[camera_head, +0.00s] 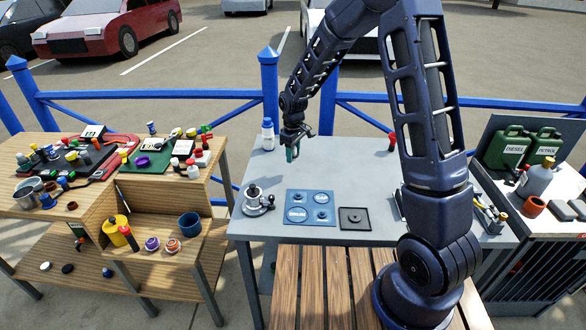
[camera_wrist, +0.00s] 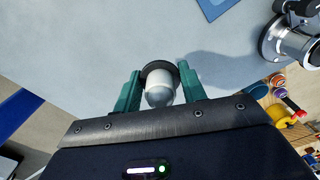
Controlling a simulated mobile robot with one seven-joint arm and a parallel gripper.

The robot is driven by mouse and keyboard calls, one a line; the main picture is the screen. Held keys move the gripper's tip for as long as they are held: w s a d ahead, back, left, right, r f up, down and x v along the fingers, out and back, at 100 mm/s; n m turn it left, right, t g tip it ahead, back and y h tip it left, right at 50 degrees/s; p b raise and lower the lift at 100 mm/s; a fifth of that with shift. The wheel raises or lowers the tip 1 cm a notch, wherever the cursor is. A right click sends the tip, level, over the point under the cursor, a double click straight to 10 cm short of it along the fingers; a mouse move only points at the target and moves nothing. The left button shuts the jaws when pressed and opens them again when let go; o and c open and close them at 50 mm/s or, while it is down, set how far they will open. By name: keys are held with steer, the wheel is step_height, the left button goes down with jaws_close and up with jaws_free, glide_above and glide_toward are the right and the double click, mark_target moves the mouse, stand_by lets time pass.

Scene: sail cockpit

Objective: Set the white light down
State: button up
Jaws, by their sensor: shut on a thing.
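My gripper (camera_wrist: 160,90) has teal fingers shut on the white light (camera_wrist: 161,92), a small pale dome-ended piece with a dark round rim. The light sits between the two fingers, over the grey table (camera_wrist: 110,45). Whether it touches the table I cannot tell. In the head view my gripper (camera_head: 292,152) is over the back left part of the grey table (camera_head: 350,165). The light cannot be made out there.
A white bottle with a blue cap (camera_head: 267,136) stands left of my gripper. A silver winch (camera_head: 255,203), a blue panel (camera_head: 309,207) and a black tray (camera_head: 354,219) lie nearer the front. A red-topped item (camera_head: 391,142) stands at the back right. The table's middle is clear.

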mark_target(293, 174)
steer(key=shift+f, duration=3.55)
steer(key=shift+f, duration=0.1)
steer(key=o, duration=1)
steer(key=shift+c, duration=0.2)
